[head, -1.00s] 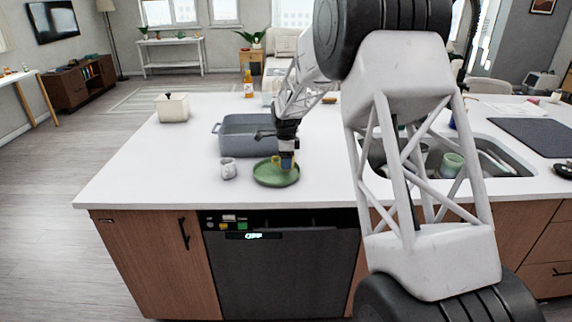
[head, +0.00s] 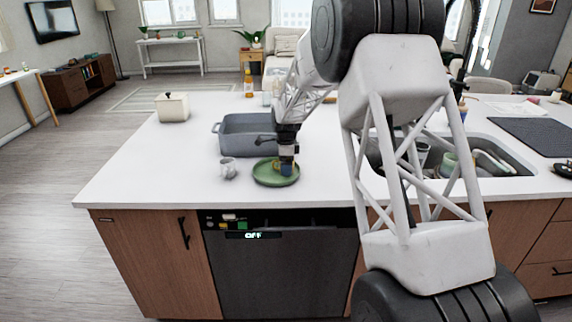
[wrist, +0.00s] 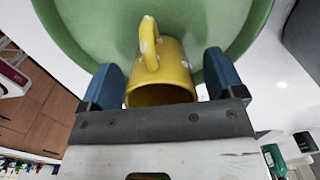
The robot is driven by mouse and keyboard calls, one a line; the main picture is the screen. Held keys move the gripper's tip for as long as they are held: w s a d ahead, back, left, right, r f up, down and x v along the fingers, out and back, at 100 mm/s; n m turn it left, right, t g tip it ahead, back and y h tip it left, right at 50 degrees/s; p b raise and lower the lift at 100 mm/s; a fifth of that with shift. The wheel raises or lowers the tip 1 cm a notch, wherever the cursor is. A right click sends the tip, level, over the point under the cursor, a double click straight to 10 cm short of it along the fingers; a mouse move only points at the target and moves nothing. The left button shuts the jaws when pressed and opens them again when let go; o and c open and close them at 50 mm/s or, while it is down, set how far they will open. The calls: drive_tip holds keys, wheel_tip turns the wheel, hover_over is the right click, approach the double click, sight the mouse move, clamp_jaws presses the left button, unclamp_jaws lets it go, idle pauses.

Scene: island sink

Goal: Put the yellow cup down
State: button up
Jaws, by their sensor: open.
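The yellow cup (wrist: 172,80) has white spots and a handle. In the wrist view it lies between the two blue fingers of my gripper (wrist: 165,85), with its open rim toward the camera. It is over the green plate (wrist: 85,25), and appears to rest on it. A gap shows between the cup and the right finger; the left finger is very near its side. My gripper is open around the cup. In the head view my gripper (head: 287,168) is low over the green plate (head: 263,176), and the cup is mostly hidden behind the fingers.
A small pale cup (head: 228,168) stands just left of the plate. A grey roasting pan (head: 240,147) is close behind it. The sink (head: 505,162) with dishes lies to the right.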

wheel_tip(320, 180, up, 12)
drive_tip(key=shift+r, duration=0.15)
idle(0.7)
idle(0.8)
drive_tip(key=s+d+r+n, duration=0.3)
drive_tip(key=s+d+r, duration=0.1)
drive_tip(key=s, duration=0.6)
drive_tip(key=s+d+r+n+t, duration=0.1)
drive_tip(key=s+d+r+n, duration=0.25)
drive_tip(key=s, duration=0.55)
drive_tip(key=s+d+r+n, duration=0.25)
drive_tip(key=s+r, duration=0.25)
drive_tip(key=s, duration=0.5)
drive_tip(key=s+d+f+n, duration=0.2)
drive_tip(key=s+n, duration=0.1)
drive_tip(key=s, duration=0.7)
drive_tip(key=s+d+f+n+t, duration=0.1)
drive_tip(key=s+d+f+n, duration=0.1)
drive_tip(key=s, duration=0.8)
drive_tip(key=s+d+f+n, duration=0.2)
drive_tip(key=s+n, duration=0.1)
drive_tip(key=s, duration=0.7)
drive_tip(key=shift+s+f+n+t, duration=0.3)
drive_tip(key=shift+n, duration=0.1)
